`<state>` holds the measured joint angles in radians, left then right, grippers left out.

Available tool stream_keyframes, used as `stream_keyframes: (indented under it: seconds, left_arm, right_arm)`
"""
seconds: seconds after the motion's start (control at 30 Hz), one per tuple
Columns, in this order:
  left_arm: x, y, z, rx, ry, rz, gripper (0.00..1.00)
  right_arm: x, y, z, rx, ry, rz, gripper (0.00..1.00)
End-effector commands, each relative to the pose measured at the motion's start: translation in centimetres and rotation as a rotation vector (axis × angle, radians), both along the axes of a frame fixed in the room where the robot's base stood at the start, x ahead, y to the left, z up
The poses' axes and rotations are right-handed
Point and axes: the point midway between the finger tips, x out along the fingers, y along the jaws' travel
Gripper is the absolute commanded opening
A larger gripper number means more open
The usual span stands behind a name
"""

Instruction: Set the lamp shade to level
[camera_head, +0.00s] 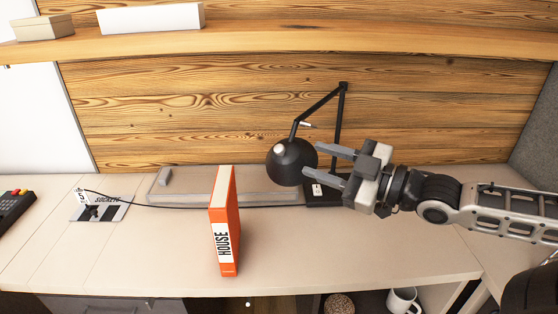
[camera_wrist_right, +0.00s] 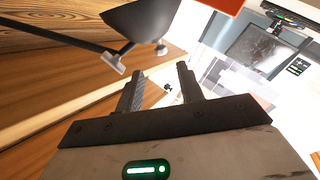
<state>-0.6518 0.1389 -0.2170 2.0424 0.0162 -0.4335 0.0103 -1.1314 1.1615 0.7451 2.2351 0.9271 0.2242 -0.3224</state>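The black desk lamp stands at the back of the desk, its dome shade (camera_head: 290,163) hanging from a jointed arm (camera_head: 340,110) above a dark base (camera_head: 325,194). The shade looks tilted; its exact angle is hard to judge. My right gripper (camera_head: 312,160) reaches in from the right, open and empty, its fingertips close to the shade's right side. In the right wrist view the shade (camera_wrist_right: 140,20) shows above the two spread fingers (camera_wrist_right: 157,76), with a visible gap between. I cannot see any contact. My left gripper is not in view.
An orange book (camera_head: 225,225) marked HOUSE stands upright in front of the lamp, left of it. A clear flat tray (camera_head: 185,192) lies behind it. A cable runs to a desk socket plate (camera_head: 100,206). A shelf (camera_head: 280,43) spans above. The desk front right is bare.

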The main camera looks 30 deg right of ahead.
Motion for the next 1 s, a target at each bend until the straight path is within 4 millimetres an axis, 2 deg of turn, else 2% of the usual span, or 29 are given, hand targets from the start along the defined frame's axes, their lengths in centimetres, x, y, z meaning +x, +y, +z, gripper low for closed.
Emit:
stream_keyframes:
  seconds: [0.17, 0.23, 0.63, 1.0]
  left_arm:
    - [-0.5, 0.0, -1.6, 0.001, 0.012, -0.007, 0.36]
    - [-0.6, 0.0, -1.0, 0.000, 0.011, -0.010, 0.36]
    - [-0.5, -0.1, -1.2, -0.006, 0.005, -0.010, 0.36]
    - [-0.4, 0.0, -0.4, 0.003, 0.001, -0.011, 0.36]
  right_arm:
    - [1.2, 0.9, -0.5, 0.000, 0.006, 0.008, 0.38]
    - [1.6, 0.8, 0.0, 0.001, 0.000, 0.000, 0.38]
    - [3.6, 1.8, 0.1, 0.000, 0.000, 0.005, 0.38]
    - [5.7, 2.6, 0.2, 0.002, 0.000, 0.000, 0.38]
